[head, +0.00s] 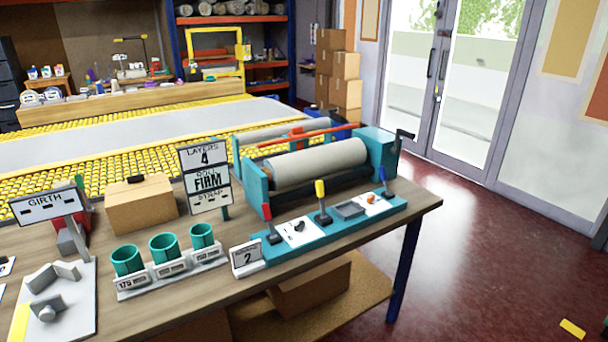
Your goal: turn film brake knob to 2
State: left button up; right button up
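A teal control panel (335,222) runs along the front edge of the wooden table, below the film wrapping machine. A small black knob (299,226) sits on a white dial plate at its left part; its pointing direction is too small to tell. A small sign (247,257) reading 2 stands at the panel's left end, its upper line too small to read. An orange knob (371,199) sits on another white plate farther right. Neither of my grippers is in view.
Red (270,224), yellow (322,202) and blue (385,183) levers stand up around the knobs. A large grey roll (318,165) lies behind the panel. Teal cups (164,248) stand to the left. The red floor (490,260) right of the table is mostly clear.

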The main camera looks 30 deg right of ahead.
aim_at(371, 198)
jog(key=z, duration=1.45)
jog(key=i+j+u, duration=0.1)
jog(key=i, duration=0.4)
jog(key=j, duration=0.1)
